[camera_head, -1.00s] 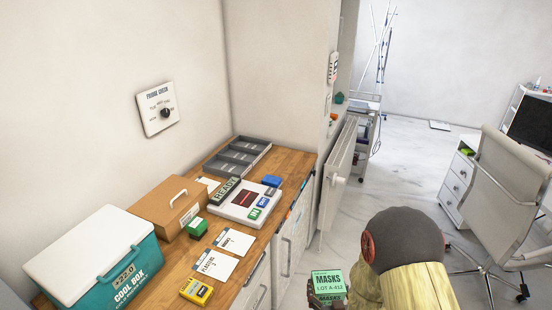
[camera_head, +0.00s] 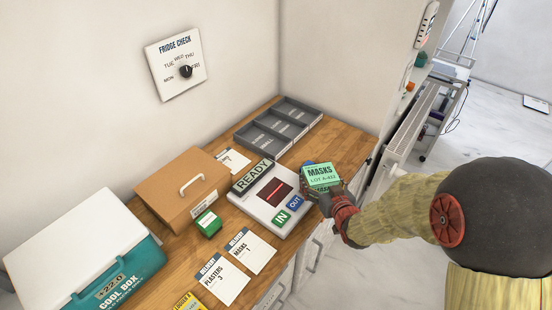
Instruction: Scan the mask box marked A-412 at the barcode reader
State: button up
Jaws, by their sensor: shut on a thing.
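The green mask box (camera_head: 322,176) reads "MASKS LOT A-412", though its lot number is small in the present view. My gripper (camera_head: 329,200) is shut on it and holds it at the right side of the barcode reader, label facing up. The barcode reader (camera_head: 262,207) is a white flat unit with a dark window and a red line. Its sign (camera_head: 252,175) reads "READY". A green "IN" pad (camera_head: 281,217) and a blue "OUT" pad (camera_head: 296,202) are on its right edge. The box hides the counter behind it; I cannot tell its height.
A grey divided tray (camera_head: 270,143) lies behind the reader. Left are a brown case (camera_head: 165,200), a small green box (camera_head: 208,223) and a teal cool box (camera_head: 120,275). Cards for plasters (camera_head: 222,278) and masks (camera_head: 249,251) lie in front, near a yellow box (camera_head: 187,302).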

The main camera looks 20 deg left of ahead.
jog(key=a+r+n+g+y, duration=0.2)
jog(key=a+r, duration=0.2)
jog(key=a, duration=0.3)
jog(key=a+r+n+g+y, duration=0.25)
jog(key=a+r, duration=0.25)
jog(key=a, duration=0.3)
jog(key=shift+n+t, duration=0.25)
jog(key=shift+t, duration=0.1)
jog(key=f+b, duration=0.2)
jog(key=f, duration=0.1)
jog(key=f+b, duration=0.3)
jog(key=f, duration=0.1)
jog(key=s+f+b, duration=0.1)
jog(key=f+b, duration=0.1)
jog(key=f, duration=0.1)
jog(key=shift+d+f, duration=0.15)
jog(key=shift+f, duration=0.1)
jog(key=shift+r, duration=0.15)
notch_tip(320, 180, up, 9)
jog(key=p, duration=0.8)
